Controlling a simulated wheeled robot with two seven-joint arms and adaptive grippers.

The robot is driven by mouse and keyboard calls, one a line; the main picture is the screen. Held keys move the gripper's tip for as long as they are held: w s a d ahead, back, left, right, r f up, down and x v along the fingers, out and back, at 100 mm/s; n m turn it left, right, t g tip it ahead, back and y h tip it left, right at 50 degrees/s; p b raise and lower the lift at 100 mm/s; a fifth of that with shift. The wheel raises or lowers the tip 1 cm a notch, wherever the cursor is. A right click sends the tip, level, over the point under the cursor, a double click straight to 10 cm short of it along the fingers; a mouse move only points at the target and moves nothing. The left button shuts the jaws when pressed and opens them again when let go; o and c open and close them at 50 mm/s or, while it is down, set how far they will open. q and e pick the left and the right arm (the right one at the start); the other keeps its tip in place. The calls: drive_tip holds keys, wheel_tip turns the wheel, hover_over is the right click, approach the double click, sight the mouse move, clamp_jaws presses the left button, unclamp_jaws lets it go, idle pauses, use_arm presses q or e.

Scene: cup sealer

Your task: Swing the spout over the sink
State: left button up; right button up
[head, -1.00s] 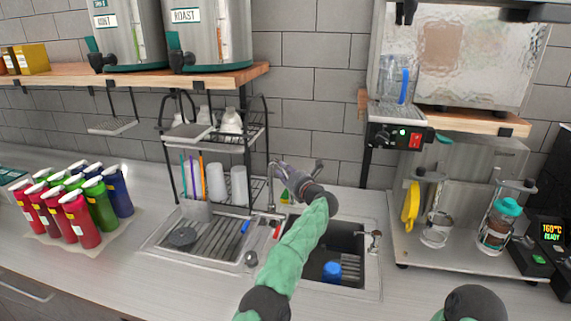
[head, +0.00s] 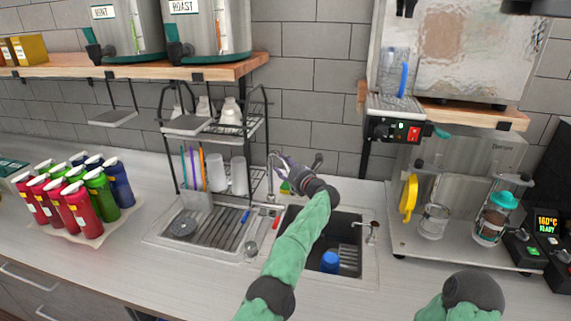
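The metal faucet spout (head: 271,168) stands behind the sink, a thin upright pipe with a curved top. The sink basin (head: 318,276) is dark, in the counter at the centre right. My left gripper (head: 296,164) is at the back of the sink, just right of the spout. My wrist covers part of it. I cannot tell whether its fingers touch the spout or how far they are apart. My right gripper is out of view.
A blue cup (head: 330,262) is in the basin. A drainboard (head: 205,232) and a dish rack (head: 243,133) are to the left. Several coloured bottles (head: 75,207) stand further left. A sealing machine (head: 445,245) stands to the right.

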use_arm(q)
drive_tip(key=shift+d+r, duration=0.1)
drive_tip(key=shift+r, duration=0.25)
drive_tip(key=shift+d, duration=0.1)
drive_tip(key=shift+s+d, duration=0.3)
drive_tip(key=shift+s, duration=0.1)
drive_tip(key=v, duration=1)
drive_tip(key=shift+s+f, duration=0.25)
drive_tip(key=shift+s, duration=0.1)
drive_tip(key=shift+d, duration=0.1)
